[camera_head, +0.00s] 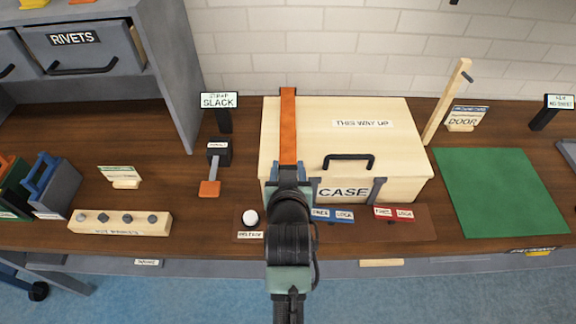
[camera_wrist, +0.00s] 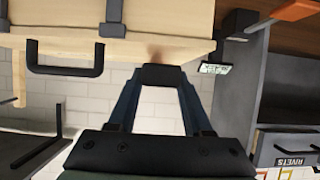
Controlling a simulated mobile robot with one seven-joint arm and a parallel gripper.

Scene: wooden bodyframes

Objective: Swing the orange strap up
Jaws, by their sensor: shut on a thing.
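The orange strap (camera_head: 288,130) runs from the back edge of the pale wooden case (camera_head: 390,180) towards the front, along the left part of its lid. My gripper (camera_head: 287,172) is at the strap's front end, at the case's front edge, shut on the strap. The gripper hides that end. In the wrist view my gripper (camera_wrist: 163,75) shows its blue fingers meeting a dark block beside the case (camera_wrist: 190,50); I make out no orange there. The case's black handle (camera_head: 348,161) is right of the strap.
A sign reading slack (camera_head: 219,101) stands left of the case. In front of it is a small lever with an orange end (camera_head: 209,189). A white ball (camera_head: 250,217) sits close left of my arm. A propped wooden stick (camera_head: 447,100) and green mat (camera_head: 500,190) are to the right.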

